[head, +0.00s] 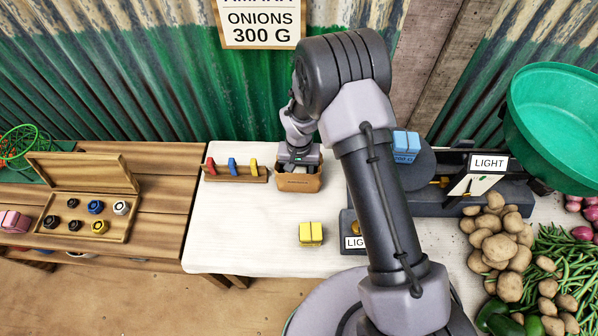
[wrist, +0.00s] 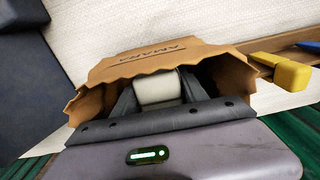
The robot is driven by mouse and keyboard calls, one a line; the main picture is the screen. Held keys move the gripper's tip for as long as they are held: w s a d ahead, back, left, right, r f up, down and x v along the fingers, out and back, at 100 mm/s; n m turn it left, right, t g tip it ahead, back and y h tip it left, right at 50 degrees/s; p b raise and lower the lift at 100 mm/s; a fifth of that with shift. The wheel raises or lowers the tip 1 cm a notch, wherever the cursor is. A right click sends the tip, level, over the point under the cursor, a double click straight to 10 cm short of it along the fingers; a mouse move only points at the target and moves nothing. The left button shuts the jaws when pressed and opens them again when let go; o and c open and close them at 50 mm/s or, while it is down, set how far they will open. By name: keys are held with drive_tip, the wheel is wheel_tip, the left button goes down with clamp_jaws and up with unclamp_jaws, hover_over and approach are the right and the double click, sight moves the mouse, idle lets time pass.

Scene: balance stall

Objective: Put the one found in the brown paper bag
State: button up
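The brown paper bag (head: 299,184) stands open on the white table, beside the wooden rack. In the wrist view its torn-edged rim and printed side (wrist: 165,60) surround my gripper's fingers. My gripper (head: 299,163) points down into the bag's mouth. In the wrist view a smooth cream-white block (wrist: 158,88) sits between the two dark fingers, which close on it from both sides. The block is inside the bag's opening; its lower part is hidden, and I cannot tell whether it touches the bottom.
The rack (head: 240,178) with red, blue and yellow pieces is left of the bag. A yellow block (head: 311,234) lies in front. The balance (head: 450,203), with a blue block (head: 405,146), a "LIGHT" sign (head: 489,163) and a green pan (head: 555,110), is right. An open wooden case (head: 85,172) stands left.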

drive_tip(key=shift+o, duration=1.1)
wheel_tip(320, 180, up, 13)
drive_tip(key=p, duration=0.4)
drive_tip(key=shift+f, duration=0.15)
wheel_tip(320, 180, up, 9)
hover_over(299, 167)
drive_tip(key=d, duration=0.2)
drive_tip(key=s+d+r+m+t, duration=0.1)
drive_tip(key=s+d+r, duration=0.1)
drive_tip(key=r, duration=0.2)
drive_tip(key=s+d+r+t+y, duration=0.1)
drive_tip(key=s+r, duration=0.1)
drive_tip(key=r, duration=0.3)
drive_tip(key=s+d+r+m+t, duration=0.1)
drive_tip(key=s+d+r, duration=0.1)
drive_tip(key=s+r, duration=0.15)
drive_tip(key=s+d+r+t, duration=0.1)
drive_tip(key=s+r, duration=0.3)
drive_tip(key=s, duration=0.3)
drive_tip(key=s+d+r+m+t+y, duration=0.1)
drive_tip(key=s+r, duration=0.3)
drive_tip(key=s, duration=0.4)
drive_tip(key=shift+s+d+r+m+t, duration=0.3)
drive_tip(key=shift+d+r+t, duration=0.1)
drive_tip(key=shift+d, duration=0.2)
